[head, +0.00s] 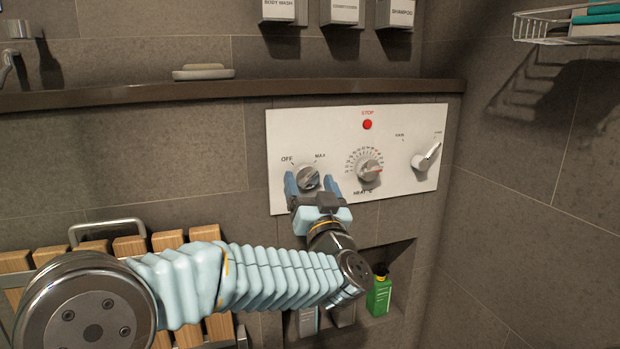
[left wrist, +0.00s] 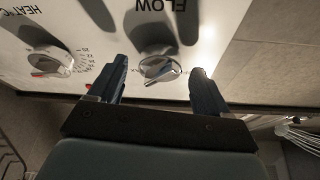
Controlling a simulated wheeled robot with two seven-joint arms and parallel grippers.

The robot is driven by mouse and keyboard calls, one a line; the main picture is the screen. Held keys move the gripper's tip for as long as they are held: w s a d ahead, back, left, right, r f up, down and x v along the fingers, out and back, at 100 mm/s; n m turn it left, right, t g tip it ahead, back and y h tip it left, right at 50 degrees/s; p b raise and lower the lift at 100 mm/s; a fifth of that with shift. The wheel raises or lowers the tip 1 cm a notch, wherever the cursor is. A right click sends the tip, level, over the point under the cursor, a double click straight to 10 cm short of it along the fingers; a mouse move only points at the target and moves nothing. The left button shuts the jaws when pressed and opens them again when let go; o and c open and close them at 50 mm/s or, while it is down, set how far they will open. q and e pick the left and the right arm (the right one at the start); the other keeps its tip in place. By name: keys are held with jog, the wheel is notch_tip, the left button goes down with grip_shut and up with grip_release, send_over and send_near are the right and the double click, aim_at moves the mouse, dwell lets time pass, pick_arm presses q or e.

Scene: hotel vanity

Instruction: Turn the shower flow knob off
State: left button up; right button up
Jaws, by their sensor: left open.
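The shower flow knob (head: 308,177) is a round metal knob on the white control panel (head: 300,130), at its left, with OFF and MAX marks above it. My left gripper (head: 310,184) is open, one blue finger on each side of the flow knob. In the left wrist view the flow knob (left wrist: 158,68) lies between the two spread fingers (left wrist: 160,85), with a gap on both sides. My right gripper is in neither view.
The heat knob (head: 369,169) sits close to the right of the gripper, with a red STOP button (head: 367,125) above. A lever knob (head: 426,157) is at the panel's right. A ledge (head: 240,90) with a soap dish runs above. A green bottle (head: 379,294) stands in the niche below.

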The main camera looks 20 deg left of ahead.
pick_arm(q)
jog(key=shift+w+a+r, duration=0.1)
jog(key=shift+w+a, duration=0.05)
jog(key=shift+w, duration=0.15)
